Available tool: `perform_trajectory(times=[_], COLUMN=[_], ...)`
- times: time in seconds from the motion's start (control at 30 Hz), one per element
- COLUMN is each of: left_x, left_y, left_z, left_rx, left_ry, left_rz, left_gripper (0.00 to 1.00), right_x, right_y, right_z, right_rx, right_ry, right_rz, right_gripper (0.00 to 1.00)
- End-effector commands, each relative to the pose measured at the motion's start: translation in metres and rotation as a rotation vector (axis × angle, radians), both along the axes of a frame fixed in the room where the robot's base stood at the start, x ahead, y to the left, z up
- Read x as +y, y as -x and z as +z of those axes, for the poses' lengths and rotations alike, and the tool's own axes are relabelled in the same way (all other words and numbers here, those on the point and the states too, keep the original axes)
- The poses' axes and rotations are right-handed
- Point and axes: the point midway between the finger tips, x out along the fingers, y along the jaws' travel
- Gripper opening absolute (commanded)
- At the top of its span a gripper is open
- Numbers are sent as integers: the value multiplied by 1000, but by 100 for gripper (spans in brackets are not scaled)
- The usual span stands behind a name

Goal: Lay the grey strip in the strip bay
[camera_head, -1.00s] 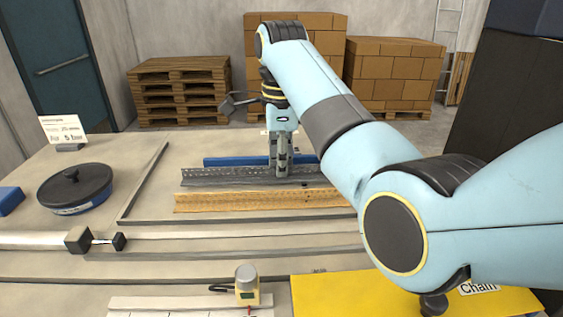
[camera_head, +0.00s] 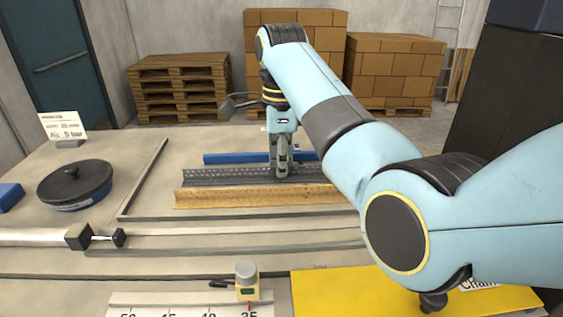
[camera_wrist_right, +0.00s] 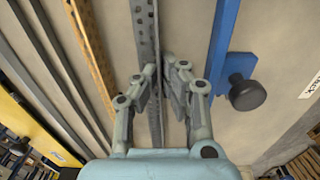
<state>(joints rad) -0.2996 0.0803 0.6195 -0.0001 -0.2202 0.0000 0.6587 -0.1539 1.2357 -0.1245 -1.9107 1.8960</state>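The grey strip (camera_head: 225,177) is a long perforated metal profile lying left to right on the table, behind a tan perforated strip (camera_head: 240,196). My right gripper (camera_head: 282,172) points down at the grey strip. In the right wrist view its fingers (camera_wrist_right: 164,72) are drawn close together at the edge of the grey strip (camera_wrist_right: 146,28), with a thin part of it seeming to sit between them. The strip's far right part is hidden behind my right arm. I cannot tell for certain which area is the strip bay. My left gripper is out of view.
A blue bar (camera_head: 230,158) lies behind the grey strip. Grey rails (camera_head: 220,231) run across the table in front. A round black-lidded pot (camera_head: 75,185) stands left, above a rod with a black block (camera_head: 79,237). A gauge (camera_head: 247,282) and a yellow panel (camera_head: 345,295) are at the front.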

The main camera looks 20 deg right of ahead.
Motion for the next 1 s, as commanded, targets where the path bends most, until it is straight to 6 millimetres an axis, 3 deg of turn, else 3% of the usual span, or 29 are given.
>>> perform_trajectory(times=[0.47, 0.7, 1.0], left_x=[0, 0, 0], left_y=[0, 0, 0], left_z=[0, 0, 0], left_rx=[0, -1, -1], left_ry=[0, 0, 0], left_rz=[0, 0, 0], left_gripper=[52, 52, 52], right_x=[0, 0, 0], right_y=[0, 0, 0], right_z=[-1, -1, -1], right_rx=[0, 0, 0], right_ry=[0, 0, 0], right_rz=[0, 0, 0], right_gripper=[0, 33, 33])
